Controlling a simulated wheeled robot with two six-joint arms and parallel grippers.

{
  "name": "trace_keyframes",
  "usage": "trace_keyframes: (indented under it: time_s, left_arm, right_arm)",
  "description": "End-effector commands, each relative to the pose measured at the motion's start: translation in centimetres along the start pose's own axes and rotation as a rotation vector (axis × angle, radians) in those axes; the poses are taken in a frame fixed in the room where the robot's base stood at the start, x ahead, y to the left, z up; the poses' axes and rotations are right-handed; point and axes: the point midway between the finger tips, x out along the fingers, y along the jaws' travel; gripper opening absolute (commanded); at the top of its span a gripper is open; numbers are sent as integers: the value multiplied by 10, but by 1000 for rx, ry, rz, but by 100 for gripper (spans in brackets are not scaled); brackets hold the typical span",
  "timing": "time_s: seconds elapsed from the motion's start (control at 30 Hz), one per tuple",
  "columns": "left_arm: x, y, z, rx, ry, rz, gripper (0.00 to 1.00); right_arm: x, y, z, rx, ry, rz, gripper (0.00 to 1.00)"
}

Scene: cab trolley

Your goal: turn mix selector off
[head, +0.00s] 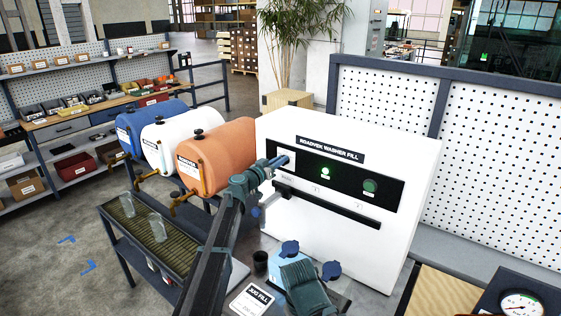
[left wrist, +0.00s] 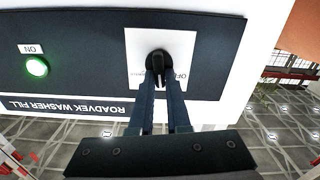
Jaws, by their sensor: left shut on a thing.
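The mix selector is a small black knob (left wrist: 158,62) on a white plate (left wrist: 140,42), at the left end of the washer fill cabinet's black panel (head: 345,178) in the head view. My left gripper (head: 281,161) reaches it from the front. In the left wrist view, which is upside down, the left gripper (left wrist: 160,80) has its two fingers closed on the knob's grip. An OFF label (left wrist: 181,75) shows beside the knob, partly hidden by a finger. The knob's exact pointing is hard to tell.
A green lamp (head: 325,172) is lit, with a green button (head: 370,186) right of it. A black bar handle (head: 325,204) runs below the panel. Blue, white and orange tanks (head: 222,155) stand left of the white cabinet (head: 400,150). A grated bench (head: 135,232) stands in front.

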Motion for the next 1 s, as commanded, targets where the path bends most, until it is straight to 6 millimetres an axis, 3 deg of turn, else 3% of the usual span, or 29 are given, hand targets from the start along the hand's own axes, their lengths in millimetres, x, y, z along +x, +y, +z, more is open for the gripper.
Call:
trace_keyframes:
  time_s: [0.6,1.0]
  left_arm:
    - [0,-7,2,-564,0,0,0]
    - [0,-9,4,-827,-1,0,0]
  right_arm:
    - [3,0,0,0,0,0,0]
    - [6,0,0,1,0,0,0]
